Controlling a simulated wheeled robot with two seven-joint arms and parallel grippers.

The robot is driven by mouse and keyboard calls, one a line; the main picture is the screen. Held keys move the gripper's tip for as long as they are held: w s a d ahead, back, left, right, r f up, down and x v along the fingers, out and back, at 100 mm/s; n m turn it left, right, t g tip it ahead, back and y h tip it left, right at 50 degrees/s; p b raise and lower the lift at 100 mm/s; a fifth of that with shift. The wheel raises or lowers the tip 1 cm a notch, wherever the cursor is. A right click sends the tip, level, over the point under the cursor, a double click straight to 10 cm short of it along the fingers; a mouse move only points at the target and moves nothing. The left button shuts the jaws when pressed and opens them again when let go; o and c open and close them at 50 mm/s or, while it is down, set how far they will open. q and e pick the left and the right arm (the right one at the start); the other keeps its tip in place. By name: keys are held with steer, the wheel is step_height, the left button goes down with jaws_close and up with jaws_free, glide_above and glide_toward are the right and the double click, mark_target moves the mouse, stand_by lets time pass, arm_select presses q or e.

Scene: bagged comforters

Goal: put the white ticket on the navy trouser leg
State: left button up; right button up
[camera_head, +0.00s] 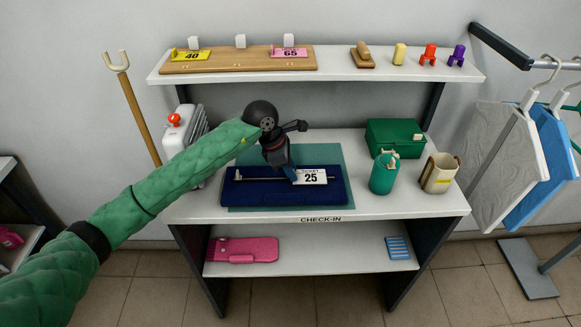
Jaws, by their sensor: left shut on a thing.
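The white ticket (313,177), marked 25, is at the right part of the folded navy trousers (260,195). My left gripper (291,175) comes down from above and is shut on the ticket's left edge. I cannot tell whether the ticket touches the navy cloth or is held just above it. A thin rod with pale ends lies across the trousers, and the ticket and gripper hide part of it. The trousers lie flat on a teal mat (335,153) on the check-in counter. My right gripper is not in view.
Right of the mat stand a green canister (384,173), a green box (395,138) and a cream jug-like container (439,173). The shelf above holds a wooden board (240,66) with yellow and pink tickets. The counter's front strip (400,210) is clear.

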arm_select(q)
steer(key=shift+f+b, duration=0.55)
steer(key=shift+b, duration=0.1)
stand_by(0.6)
steer(key=o, duration=1.6)
steer(key=shift+o, duration=0.2)
steer(key=shift+r, duration=0.2)
steer(key=v, duration=0.6)
steer(key=shift+d+r, duration=0.2)
steer(key=shift+r, duration=0.2)
